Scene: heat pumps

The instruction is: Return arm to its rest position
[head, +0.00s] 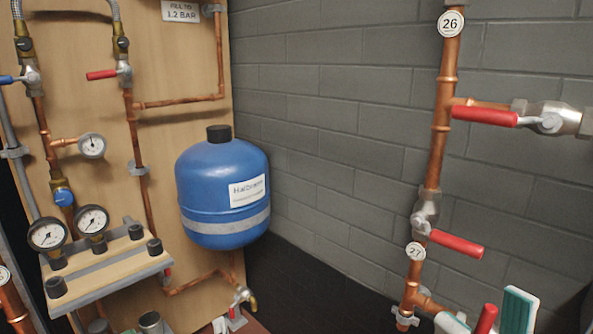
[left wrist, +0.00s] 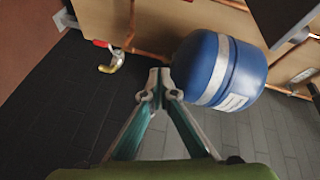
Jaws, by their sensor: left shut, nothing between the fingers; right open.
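My left gripper (left wrist: 157,85) shows in the left wrist view, with its two fingertips together and nothing between them. The blue tank (left wrist: 222,70) lies just right of the fingertips in that view; I cannot tell whether they touch. I do not make out the left gripper in the head view. My right gripper (head: 485,312) shows only by its fingertips at the lower right edge of the head view. Its teal-padded fingers stand apart, with a red lever handle (head: 487,320) seen between them. The rest of the right gripper is cut off.
A copper pipe (head: 440,120) with red levers (head: 456,243) runs along the grey block wall at right. The space before the wall between them looks clear.

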